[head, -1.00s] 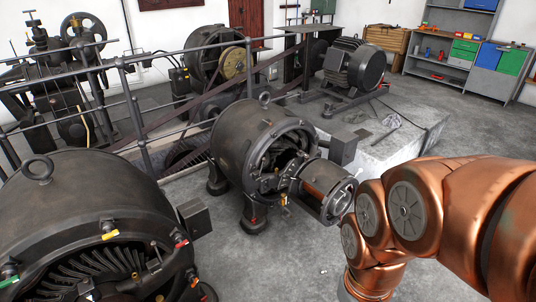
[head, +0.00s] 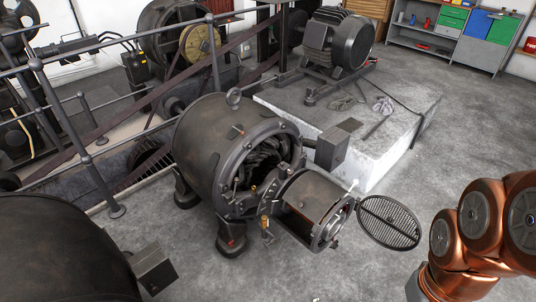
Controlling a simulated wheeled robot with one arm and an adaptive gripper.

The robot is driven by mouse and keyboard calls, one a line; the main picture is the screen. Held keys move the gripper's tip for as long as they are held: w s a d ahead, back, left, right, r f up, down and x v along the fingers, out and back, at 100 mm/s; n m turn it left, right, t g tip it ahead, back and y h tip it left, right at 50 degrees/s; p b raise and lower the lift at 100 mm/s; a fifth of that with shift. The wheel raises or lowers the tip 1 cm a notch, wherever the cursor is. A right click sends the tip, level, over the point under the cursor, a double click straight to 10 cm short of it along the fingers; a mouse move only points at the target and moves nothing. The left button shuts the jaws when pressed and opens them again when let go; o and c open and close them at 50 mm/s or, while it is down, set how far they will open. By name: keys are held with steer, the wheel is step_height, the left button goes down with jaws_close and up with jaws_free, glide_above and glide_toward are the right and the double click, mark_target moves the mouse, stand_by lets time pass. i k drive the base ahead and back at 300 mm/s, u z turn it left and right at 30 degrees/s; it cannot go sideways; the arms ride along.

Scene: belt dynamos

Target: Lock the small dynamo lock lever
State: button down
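The small dynamo (head: 215,140) stands in the middle of the head view, a dark round housing on short feet. Its narrower end cylinder (head: 316,195) points toward the lower right. A round grille cover (head: 390,222) stands swung out beside the open end of that cylinder. A small brass-coloured fitting (head: 266,229) hangs below the housing's front rim; I cannot tell whether it is the lock lever. A small red-tipped part (head: 238,130) sits on top of the housing rim. My copper arm shows at the right edge, apart from the dynamo; my gripper is out of view.
A larger dark dynamo (head: 60,255) fills the lower left. Pipe railing (head: 90,165) and belts run behind the small dynamo. A motor (head: 338,45) sits on a raised concrete block (head: 400,125). Grey floor lies open in front of the small dynamo and right of the block.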

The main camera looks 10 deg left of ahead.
mark_target(236, 179)
steer(key=u, duration=0.15)
steer(key=i, duration=0.9)
steer(key=u, duration=1.25)
steer(key=i, duration=0.7)
steer(key=u, duration=0.65)
